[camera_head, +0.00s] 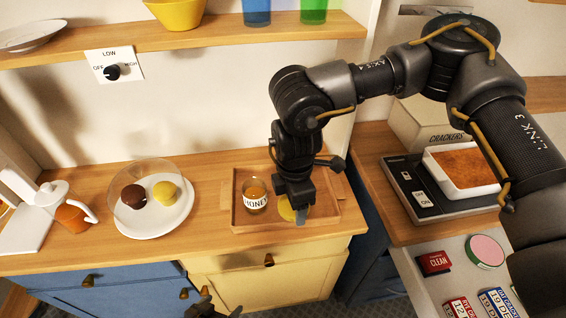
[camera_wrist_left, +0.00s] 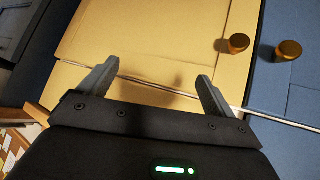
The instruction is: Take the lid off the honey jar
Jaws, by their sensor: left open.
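The honey jar (camera_head: 256,197), a small glass jar with a white label, stands upright in a wooden tray (camera_head: 329,224) on the counter. Its top looks open, with amber honey showing inside. A yellow round thing (camera_head: 286,211), perhaps the lid, is to the right of the jar, partly hidden by my right gripper (camera_head: 299,215). That gripper points down at it; I cannot tell whether its fingers are closed on it. My left gripper (camera_head: 213,311) is low in front of the yellow cabinet, away from the jar; the left wrist view shows it open and empty (camera_wrist_left: 158,85).
A white plate (camera_head: 180,218) with two round cakes under a clear dome stands left of the tray. A white-handled pitcher (camera_head: 72,214) is farther left. A scale (camera_head: 420,195) bearing a white dish is at right. Cabinet knobs (camera_head: 269,260) stick out below the counter.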

